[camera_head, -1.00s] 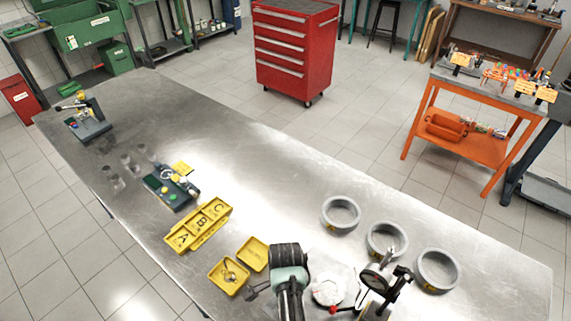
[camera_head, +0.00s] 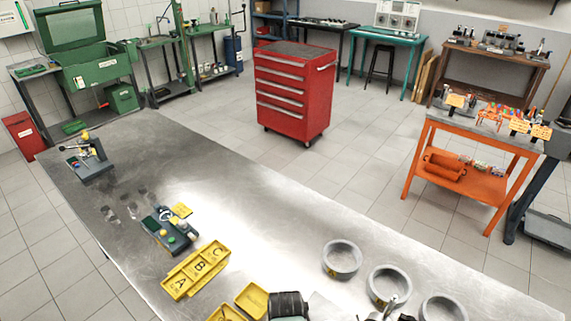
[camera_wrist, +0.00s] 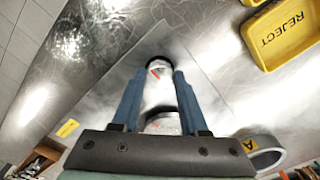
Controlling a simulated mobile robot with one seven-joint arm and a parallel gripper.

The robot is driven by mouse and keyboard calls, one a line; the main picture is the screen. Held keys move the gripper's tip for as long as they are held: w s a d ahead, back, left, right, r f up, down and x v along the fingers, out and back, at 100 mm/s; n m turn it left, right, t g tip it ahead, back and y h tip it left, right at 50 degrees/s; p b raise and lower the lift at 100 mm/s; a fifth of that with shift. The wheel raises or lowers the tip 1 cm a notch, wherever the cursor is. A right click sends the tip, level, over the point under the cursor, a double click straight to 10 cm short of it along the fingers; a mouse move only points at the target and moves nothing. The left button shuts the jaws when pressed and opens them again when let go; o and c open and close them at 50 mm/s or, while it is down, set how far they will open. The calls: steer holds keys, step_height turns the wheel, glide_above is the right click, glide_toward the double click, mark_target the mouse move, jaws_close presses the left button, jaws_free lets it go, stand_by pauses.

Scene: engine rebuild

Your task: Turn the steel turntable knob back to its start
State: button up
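In the wrist view my gripper (camera_wrist: 160,76) points at the table with its two blue fingers apart. Between the fingertips is a round, pale steel part with a dark rim and a red mark, which looks like the turntable knob (camera_wrist: 157,84). The fingertips lie close on both sides of it; whether they press on it cannot be told. A grey rounded part shows nearer the palm, between the fingers. In the head view the gripper and turntable are below the picture; only a dark piece of my arm shows at the bottom edge.
A yellow REJECT tray (camera_wrist: 283,32) and a grey ring (camera_wrist: 268,152) show in the wrist view. On the steel table (camera_head: 240,190) are a yellow A-B-C tray (camera_head: 196,270), a dark fixture (camera_head: 167,233) and three grey rings at right, including one ring (camera_head: 342,260).

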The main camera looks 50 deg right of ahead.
steer(key=o, duration=0.4)
steer(key=shift+r, duration=0.15)
step_height(320, 180, up, 13)
steer(key=b, duration=0.1)
steer(key=shift+b, duration=0.35)
stand_by(0.4)
